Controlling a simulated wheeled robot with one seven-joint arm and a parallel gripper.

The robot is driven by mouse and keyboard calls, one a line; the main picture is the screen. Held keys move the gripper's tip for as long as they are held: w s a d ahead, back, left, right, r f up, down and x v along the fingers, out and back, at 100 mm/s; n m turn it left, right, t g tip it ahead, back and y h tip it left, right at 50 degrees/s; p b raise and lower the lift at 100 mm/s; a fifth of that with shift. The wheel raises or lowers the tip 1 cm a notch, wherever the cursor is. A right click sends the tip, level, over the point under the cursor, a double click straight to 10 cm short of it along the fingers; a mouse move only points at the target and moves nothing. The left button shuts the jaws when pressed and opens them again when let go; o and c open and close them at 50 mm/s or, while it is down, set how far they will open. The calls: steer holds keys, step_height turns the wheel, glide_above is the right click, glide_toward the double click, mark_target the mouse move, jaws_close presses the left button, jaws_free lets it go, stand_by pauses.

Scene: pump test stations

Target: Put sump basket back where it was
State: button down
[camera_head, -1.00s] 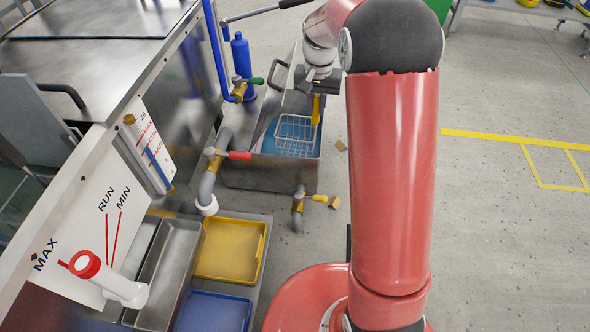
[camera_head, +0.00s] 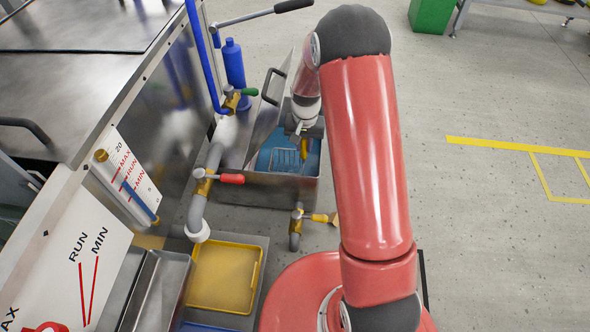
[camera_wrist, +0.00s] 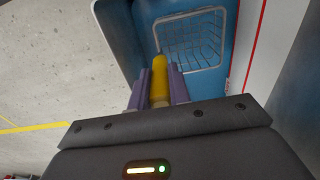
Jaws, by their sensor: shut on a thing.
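The sump basket (camera_head: 283,159) is a pale wire basket. It sits low within the blue interior of the metal sump tank (camera_head: 268,190), partly hidden by my gripper. In the wrist view, its wire mesh (camera_wrist: 192,40) shows ahead against the blue interior. My gripper (camera_wrist: 158,88) is shut on the basket's yellow handle (camera_wrist: 159,72), with a purple finger on each side. In the head view, the handle (camera_head: 304,149) shows just below my wrist, over the tank. I cannot tell whether the basket touches the tank floor.
A raised lid (camera_head: 264,118) stands at the tank's left side. A red-handled valve (camera_head: 229,179) and a yellow-handled valve (camera_head: 322,217) stand close in front. A yellow tray (camera_head: 225,277) lies nearer me. Floor to the right is clear.

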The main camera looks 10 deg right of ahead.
mark_target(304, 159)
step_height(304, 159, down, 7)
steer(key=shift+s+f+b, duration=0.1)
steer(key=shift+f+b, duration=0.05)
steer(key=shift+b, duration=0.4)
steer(key=shift+f, duration=0.2)
steer(key=c, duration=1.3)
jaws_free()
